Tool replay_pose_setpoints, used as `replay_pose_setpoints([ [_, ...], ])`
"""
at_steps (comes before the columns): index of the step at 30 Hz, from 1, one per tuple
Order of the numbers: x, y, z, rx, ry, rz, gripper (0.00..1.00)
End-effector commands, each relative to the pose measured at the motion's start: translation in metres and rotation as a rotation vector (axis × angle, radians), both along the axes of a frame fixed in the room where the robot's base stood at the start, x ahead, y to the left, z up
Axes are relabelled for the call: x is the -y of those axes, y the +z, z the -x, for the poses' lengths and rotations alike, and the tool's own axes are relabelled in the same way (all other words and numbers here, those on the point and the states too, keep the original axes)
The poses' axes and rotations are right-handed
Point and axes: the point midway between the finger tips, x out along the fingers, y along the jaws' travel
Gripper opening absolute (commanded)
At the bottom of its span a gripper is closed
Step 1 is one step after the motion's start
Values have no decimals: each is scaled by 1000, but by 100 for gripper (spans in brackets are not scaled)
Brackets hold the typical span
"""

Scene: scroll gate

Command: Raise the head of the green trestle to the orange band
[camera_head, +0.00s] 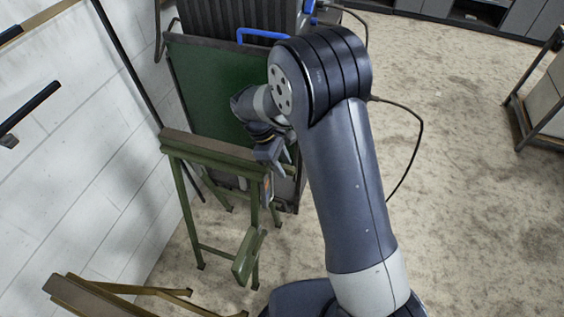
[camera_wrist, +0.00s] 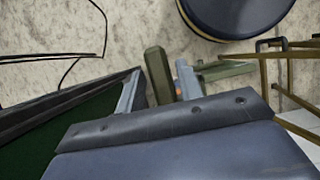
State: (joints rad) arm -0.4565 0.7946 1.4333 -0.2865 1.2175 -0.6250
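The green trestle (camera_head: 188,205) stands at the left in the head view, with a brownish beam (camera_head: 205,148) across its top as its head. A small orange-brown patch (camera_head: 267,190) shows on its near-right upright; I cannot tell for sure that it is the orange band. My gripper (camera_head: 278,160) is at the right end of the head, pointing down. In the wrist view my gripper's fingers (camera_wrist: 158,92) are apart, with a green bar (camera_wrist: 157,72) showing between them. I cannot tell whether they touch it. A small orange spot (camera_wrist: 178,82) shows beside the right finger.
A yellowish-brown trestle (camera_head: 95,295) is at the lower left. A tilted green piece (camera_head: 248,255) hangs low at the green trestle's right.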

Motion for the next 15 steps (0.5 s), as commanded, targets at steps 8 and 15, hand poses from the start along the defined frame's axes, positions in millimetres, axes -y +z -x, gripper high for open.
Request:
replay_pose_setpoints([
  [8, 0, 0, 0, 0, 0, 0, 12],
  [15, 0, 0, 0, 0, 0, 0, 0],
])
